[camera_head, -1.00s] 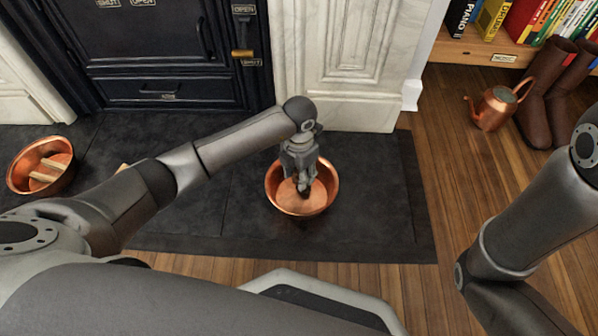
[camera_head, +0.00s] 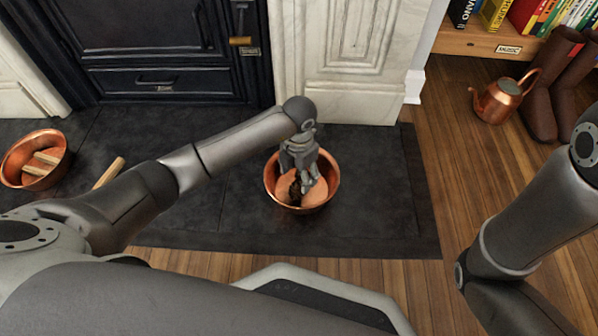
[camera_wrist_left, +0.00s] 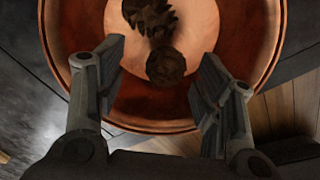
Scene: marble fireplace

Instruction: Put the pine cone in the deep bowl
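The brown pine cone (camera_head: 294,189) lies inside a copper bowl (camera_head: 328,190) on the dark hearth slab. It also shows in the left wrist view (camera_wrist_left: 164,62), on the bowl's pale copper floor, partly cut off by the top edge. My left gripper (camera_head: 304,186) points down into this bowl. Its fingers are spread apart in the left wrist view (camera_wrist_left: 160,88), with a clear gap between them and nothing gripped. The pine cone lies just beyond the fingertips. My right arm shows at the right, but its gripper is out of view.
Another copper bowl (camera_head: 13,160) with pieces of wood stands at the far left. A wooden stick (camera_head: 110,172) lies on the slab, partly behind my left arm. A copper watering can (camera_head: 497,103) and brown boots (camera_head: 541,112) stand at the right, below a bookshelf (camera_head: 470,43).

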